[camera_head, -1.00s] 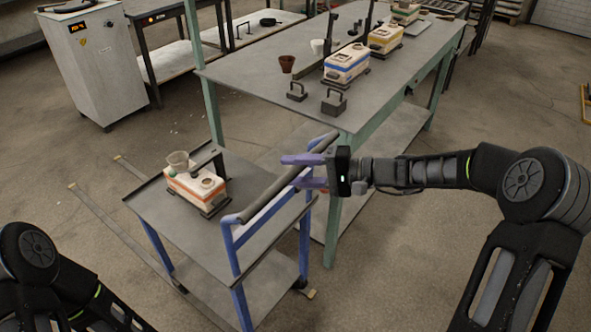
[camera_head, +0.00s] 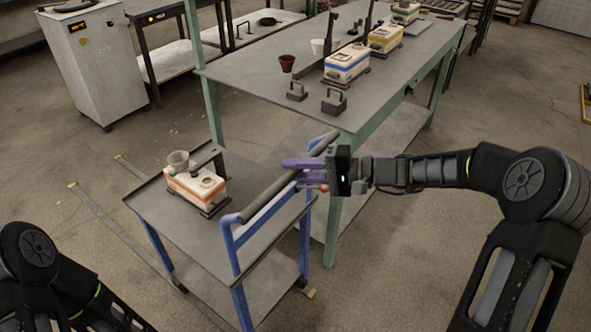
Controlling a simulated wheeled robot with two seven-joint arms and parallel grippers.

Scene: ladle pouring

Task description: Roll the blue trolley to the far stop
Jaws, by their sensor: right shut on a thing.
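The blue trolley (camera_head: 185,228) stands in the lower middle of the head view, with a grey top, blue legs and a lower shelf. Its grey push bar (camera_head: 262,198) runs along its right side on blue posts. My right gripper (camera_head: 290,171) is shut on this bar near its far end, with purple fingers. Two floor strips (camera_head: 103,214) run out from under the trolley to the left, with small yellowish end pieces (camera_head: 72,185). My left arm shows at the lower left, but its gripper is out of view.
Close behind is a long green-legged table (camera_head: 245,80) with striped boxes, weights and a brown pot (camera_head: 287,63). A white cabinet (camera_head: 97,75) stands back left.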

